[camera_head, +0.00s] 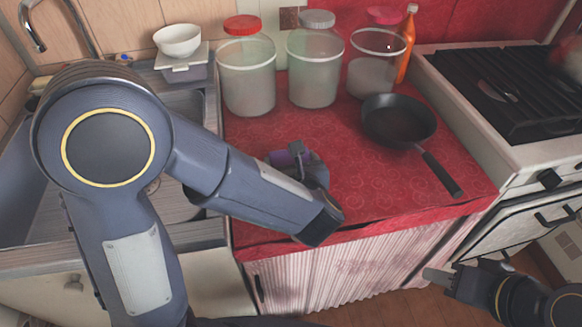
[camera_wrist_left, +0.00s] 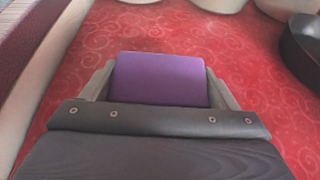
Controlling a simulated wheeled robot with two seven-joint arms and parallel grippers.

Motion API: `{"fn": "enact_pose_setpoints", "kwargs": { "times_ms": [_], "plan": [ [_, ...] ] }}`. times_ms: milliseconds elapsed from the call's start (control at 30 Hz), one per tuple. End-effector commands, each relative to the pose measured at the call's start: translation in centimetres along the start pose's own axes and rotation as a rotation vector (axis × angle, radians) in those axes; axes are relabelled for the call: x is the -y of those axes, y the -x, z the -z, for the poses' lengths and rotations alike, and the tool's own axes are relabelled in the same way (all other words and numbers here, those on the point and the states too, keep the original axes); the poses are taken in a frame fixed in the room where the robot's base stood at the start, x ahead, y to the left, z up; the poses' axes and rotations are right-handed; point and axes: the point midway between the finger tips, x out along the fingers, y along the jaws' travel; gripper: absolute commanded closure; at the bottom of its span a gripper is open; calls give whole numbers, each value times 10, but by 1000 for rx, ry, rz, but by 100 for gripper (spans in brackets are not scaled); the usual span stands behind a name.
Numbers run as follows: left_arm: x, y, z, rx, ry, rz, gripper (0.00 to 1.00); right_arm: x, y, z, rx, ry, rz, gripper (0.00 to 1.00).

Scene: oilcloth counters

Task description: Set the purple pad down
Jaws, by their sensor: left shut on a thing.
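The purple pad (camera_wrist_left: 160,78) sits between the two fingers of my left gripper (camera_wrist_left: 160,88) in the left wrist view. The fingers press on its left and right sides. In the head view my left gripper (camera_head: 294,158) is over the red counter, and only a small purple part of the pad (camera_head: 280,159) shows beside it. My arm hides much of the rest. I cannot tell whether the pad touches the red counter (camera_head: 345,155). In the head view my right gripper (camera_head: 436,275) is at the lower right, in front of the counter; its fingers are not clear.
A black frying pan (camera_head: 398,120) lies at the right, its handle towards the front edge. Several lidded jars, including a red-lidded jar (camera_head: 246,70), and an orange bottle (camera_head: 407,45) stand at the back. A stove (camera_head: 510,95) is right, a sink left. Counter between gripper and pan is clear.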

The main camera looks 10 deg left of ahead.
Motion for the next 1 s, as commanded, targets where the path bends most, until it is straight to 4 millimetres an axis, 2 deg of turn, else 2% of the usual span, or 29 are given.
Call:
{"fn": "enact_pose_setpoints", "kwargs": {
  "times_ms": [33,100,567,600,733,1000],
  "plan": [
    [0,-4,10,-1,-6,-1,40,-2,-3,-2,0,0,0,64],
    [0,-6,15,-1,-3,-1,40,-2,-4,-2,0,0,0,64],
    [0,-8,20,1,1,1,40,-4,-9,-4,0,0,0,64],
    [0,-7,18,1,1,1,16,-4,-8,-4,0,0,0,64],
    [0,-7,18,1,0,1,0,-3,-7,-4,0,0,0,64],
    [0,-6,16,0,0,1,0,-2,-5,-2,0,0,0,64]
  ]
}}
